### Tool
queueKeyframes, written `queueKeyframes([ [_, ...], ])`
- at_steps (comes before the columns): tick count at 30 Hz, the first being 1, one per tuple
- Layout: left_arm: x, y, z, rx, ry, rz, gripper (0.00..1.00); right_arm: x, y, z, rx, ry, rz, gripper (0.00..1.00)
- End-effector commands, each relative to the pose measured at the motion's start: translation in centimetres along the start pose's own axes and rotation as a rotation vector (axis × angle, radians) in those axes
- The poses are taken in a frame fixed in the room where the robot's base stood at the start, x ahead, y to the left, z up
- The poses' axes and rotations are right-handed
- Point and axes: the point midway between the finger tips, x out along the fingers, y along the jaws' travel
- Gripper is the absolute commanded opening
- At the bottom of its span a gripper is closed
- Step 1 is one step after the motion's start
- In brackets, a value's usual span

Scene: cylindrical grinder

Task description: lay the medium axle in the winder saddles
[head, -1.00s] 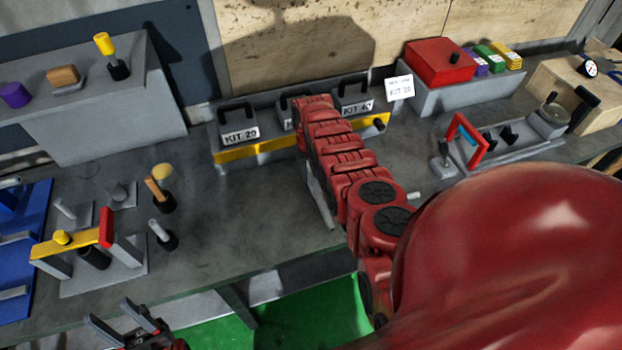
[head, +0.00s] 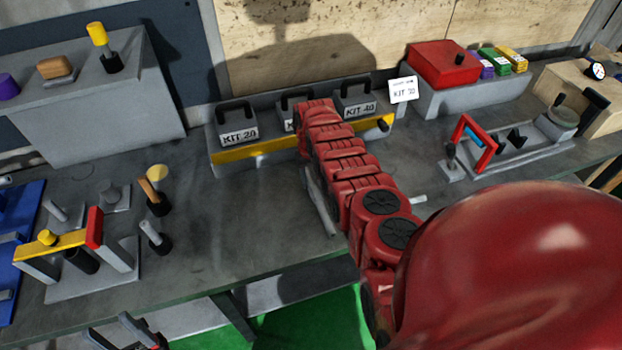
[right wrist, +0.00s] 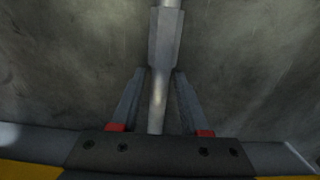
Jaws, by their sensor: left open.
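In the right wrist view a grey stepped axle (right wrist: 165,40) runs up the picture, with a thick section and a thinner shaft. The two fingers of my right gripper (right wrist: 160,72) lie either side of it, tips beside the lower end of the thick section; contact is unclear. In the head view my red right arm hides this gripper. A light grey rod end (head: 418,199) shows right of that arm. A long grey fixture (head: 540,150) with dark upright blocks stands at right; I cannot tell whether these are the winder saddles. My left gripper (head: 108,330) is open and empty at the bottom edge.
A kit rack (head: 235,155) with a yellow front stands at the back. A red frame (head: 475,140) is at right. A fixture with a yellow bar (head: 62,243) and several upright pegs occupy the left bench. Bare bench (head: 235,220) lies between them and my right arm.

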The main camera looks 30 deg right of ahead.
Motion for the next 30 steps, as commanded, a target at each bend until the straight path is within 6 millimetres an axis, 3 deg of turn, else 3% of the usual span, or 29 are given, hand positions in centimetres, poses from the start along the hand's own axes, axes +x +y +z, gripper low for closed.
queueKeyframes([
  [13,0.5,0.0,-0.1,0.000,0.000,0.000,0.50,-0.6,0.0,-0.1,0.000,0.002,0.000,0.59],
  [19,2.6,-0.1,-0.4,0.000,0.000,0.000,0.50,-3.7,0.1,0.0,0.002,0.003,-0.001,0.59],
  [21,1.8,-0.1,-0.3,0.000,0.000,0.000,0.50,-3.8,0.0,0.0,0.001,0.000,0.000,0.59],
  [30,0.6,0.0,-0.1,0.000,0.000,0.000,0.50,-8.4,0.0,-0.2,0.000,0.006,0.001,0.59],
])
